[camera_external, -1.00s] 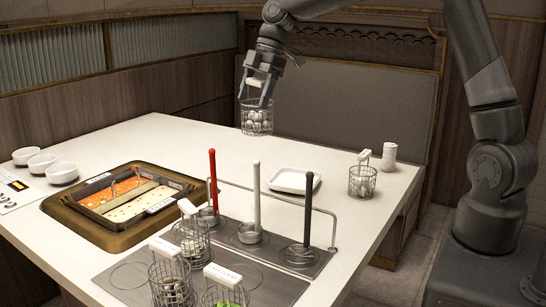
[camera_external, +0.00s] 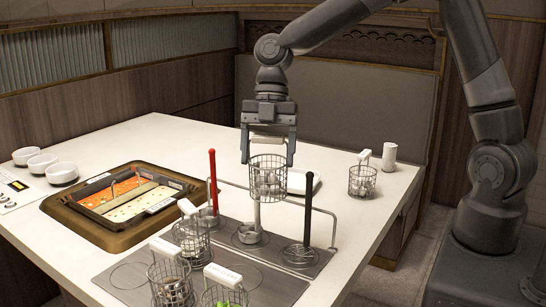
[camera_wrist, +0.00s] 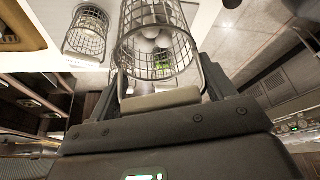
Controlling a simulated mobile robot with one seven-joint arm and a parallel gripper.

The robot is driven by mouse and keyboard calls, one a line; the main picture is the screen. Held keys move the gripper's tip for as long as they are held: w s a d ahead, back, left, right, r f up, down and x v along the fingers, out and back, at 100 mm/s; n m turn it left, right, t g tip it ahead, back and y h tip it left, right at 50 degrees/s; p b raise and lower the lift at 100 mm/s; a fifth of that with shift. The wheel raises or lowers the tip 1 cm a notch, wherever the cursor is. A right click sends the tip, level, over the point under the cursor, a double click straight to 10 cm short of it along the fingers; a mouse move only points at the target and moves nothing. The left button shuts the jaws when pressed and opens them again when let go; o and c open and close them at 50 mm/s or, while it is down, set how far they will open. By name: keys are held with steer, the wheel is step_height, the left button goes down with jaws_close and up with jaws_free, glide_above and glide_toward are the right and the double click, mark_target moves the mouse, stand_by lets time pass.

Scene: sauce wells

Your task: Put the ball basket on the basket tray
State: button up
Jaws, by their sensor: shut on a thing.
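My gripper (camera_external: 268,152) is shut on the pale handle of the ball basket (camera_external: 268,180), a round wire basket hanging upright in the air above the ladle stands. In the wrist view, the basket (camera_wrist: 158,30) shows pale round balls inside, and its pale handle block (camera_wrist: 160,100) sits between my fingers (camera_wrist: 163,88). The grey basket tray (camera_external: 262,283) lies on the table's near side, lower and nearer the camera than the held basket. It has ring marks, and several wire baskets stand at its left and front: one (camera_external: 191,238), another (camera_external: 171,285) and one with green contents (camera_external: 224,297).
Red-handled (camera_external: 212,180) and black-handled (camera_external: 308,215) ladles stand upright beside a wire rail (camera_external: 333,225). Another basket (camera_external: 362,181) and a white cup (camera_external: 389,156) stand at right. A sauce pan (camera_external: 125,195) sits left. The back table is clear.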

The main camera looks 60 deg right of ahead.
mark_target(267, 162)
steer(key=f, duration=0.3)
steer(key=shift+a+f, duration=0.25)
steer(key=shift+f, duration=0.1)
steer(key=a+f, duration=1.1)
steer(key=shift+s, duration=0.2)
steer(key=shift+a, duration=0.1)
steer(key=shift+f, duration=0.1)
steer(key=o, duration=1.5)
steer(key=shift+o, duration=0.2)
steer(key=v, duration=1.2)
steer(key=shift+r, duration=0.2)
